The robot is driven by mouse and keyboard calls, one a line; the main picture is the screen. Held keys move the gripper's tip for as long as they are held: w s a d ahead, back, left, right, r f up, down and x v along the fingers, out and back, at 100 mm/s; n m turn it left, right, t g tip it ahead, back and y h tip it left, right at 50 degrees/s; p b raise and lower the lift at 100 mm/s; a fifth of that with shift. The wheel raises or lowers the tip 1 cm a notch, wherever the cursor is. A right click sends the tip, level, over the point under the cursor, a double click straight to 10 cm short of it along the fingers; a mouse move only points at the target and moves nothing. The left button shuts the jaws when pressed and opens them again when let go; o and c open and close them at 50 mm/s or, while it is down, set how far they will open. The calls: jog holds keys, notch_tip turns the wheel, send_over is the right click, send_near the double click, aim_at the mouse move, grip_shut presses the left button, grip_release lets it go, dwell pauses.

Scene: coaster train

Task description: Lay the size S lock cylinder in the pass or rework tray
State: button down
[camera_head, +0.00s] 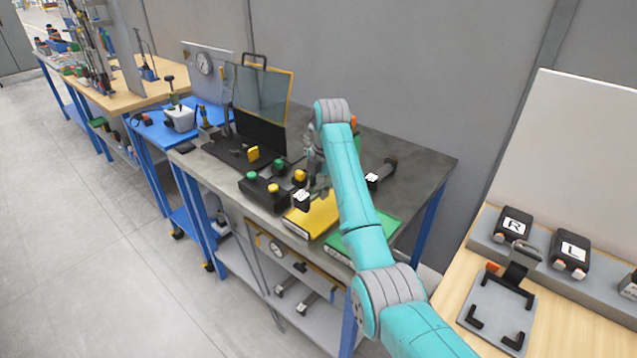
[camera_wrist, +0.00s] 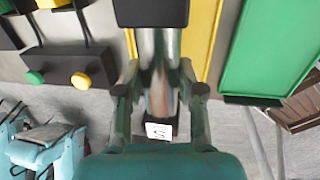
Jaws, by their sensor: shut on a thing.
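My gripper (camera_head: 318,188) is shut on the size S lock cylinder (camera_head: 302,198), a metal shaft with black ends and a white label. In the wrist view the cylinder (camera_wrist: 158,65) lies between the fingers (camera_wrist: 160,92), its S label near the bottom. It is above the yellow tray (camera_head: 316,216), which shows behind it in the wrist view (camera_wrist: 203,35). The green tray (camera_head: 368,240) lies to the right, also in the wrist view (camera_wrist: 268,50). I cannot read the tray labels. The gap between cylinder and yellow tray is unclear.
A black button box (camera_head: 262,190) with green and yellow buttons stands left of the yellow tray. Another black piece with a white label (camera_head: 381,172) lies behind on the grey bench (camera_head: 425,160). A guarded machine (camera_head: 262,95) stands at the back left.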

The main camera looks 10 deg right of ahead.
aim_at(317, 211)
jog(key=shift+f, duration=2.75)
jog(key=c, duration=0.7)
grip_release()
jog(key=shift+o, duration=0.3)
jog(key=shift+f, duration=0.1)
jog(key=shift+f, duration=0.1)
jog(key=r, duration=0.5)
jog(key=s+r, duration=0.1)
jog(key=r, duration=0.1)
jog(key=shift+d+r, duration=0.3)
jog(key=shift+d, duration=0.05)
jog(key=shift+s, duration=0.1)
